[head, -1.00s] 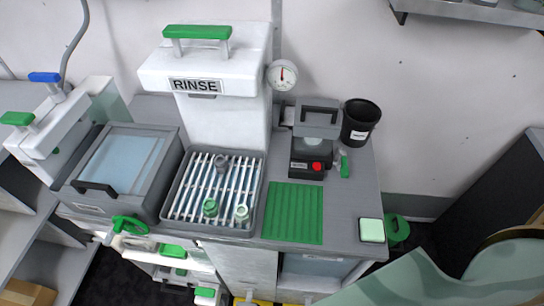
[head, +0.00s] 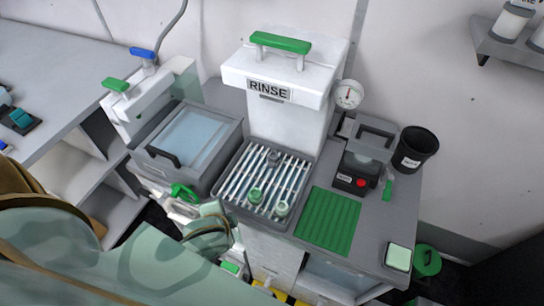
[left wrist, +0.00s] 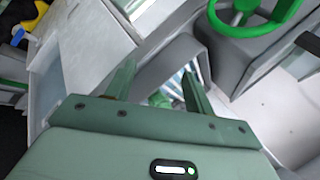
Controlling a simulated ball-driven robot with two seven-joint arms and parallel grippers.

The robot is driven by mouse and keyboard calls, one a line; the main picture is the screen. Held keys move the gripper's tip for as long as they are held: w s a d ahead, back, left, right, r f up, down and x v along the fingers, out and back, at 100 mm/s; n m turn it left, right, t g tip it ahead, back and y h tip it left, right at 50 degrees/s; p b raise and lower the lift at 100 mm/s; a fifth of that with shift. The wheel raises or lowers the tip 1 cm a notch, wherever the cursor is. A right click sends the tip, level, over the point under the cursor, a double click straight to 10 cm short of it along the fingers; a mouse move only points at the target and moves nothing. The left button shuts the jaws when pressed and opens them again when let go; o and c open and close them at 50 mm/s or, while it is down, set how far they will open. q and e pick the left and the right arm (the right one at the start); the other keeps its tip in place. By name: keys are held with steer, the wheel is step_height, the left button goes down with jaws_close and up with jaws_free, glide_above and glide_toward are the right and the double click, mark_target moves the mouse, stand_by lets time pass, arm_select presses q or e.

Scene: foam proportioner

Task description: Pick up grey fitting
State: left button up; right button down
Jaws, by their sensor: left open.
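The grey fitting (head: 274,158) stands at the back of the slatted drain rack (head: 224,195) in the head view. Two green fittings, one darker (head: 255,195) and one paler (head: 282,208), stand nearer the rack's front. My left gripper (head: 213,222) is low in front of the counter, below the rack and well apart from the grey fitting. In the left wrist view its two green fingers (left wrist: 158,72) are spread with nothing held between them. The grey fitting cannot be made out there. My right gripper is out of view.
A white RINSE hood (head: 285,85) with a green handle overhangs the rack's back. A lidded basin (head: 190,140) stands left of the rack. A green ribbed mat (head: 328,220) lies right, bare. A green round handle (left wrist: 250,15) is close to the left gripper.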

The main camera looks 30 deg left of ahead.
arm_select(q)
steer(key=w+d+r+m+t+y, duration=0.25)
steer(key=w+m, duration=0.25)
steer(key=m, duration=0.5)
steer(key=m+t, duration=0.4)
steer(key=m, duration=0.8)
glide_toward(273, 159)
steer(key=shift+h, duration=0.25)
steer(key=x, duration=0.3)
steer(key=b+x, duration=0.1)
steer(key=x, duration=0.1)
steer(key=shift+w+f, duration=0.3)
steer(key=shift+f, duration=0.1)
steer(key=shift+g, duration=0.25)
steer(key=x, duration=0.4)
steer(key=b+x, duration=0.1)
steer(key=x, duration=0.1)
steer(key=shift+a+r, duration=0.3)
steer(key=shift+r, duration=0.1)
steer(key=shift+c, duration=0.5)
steer(key=c, duration=0.9)
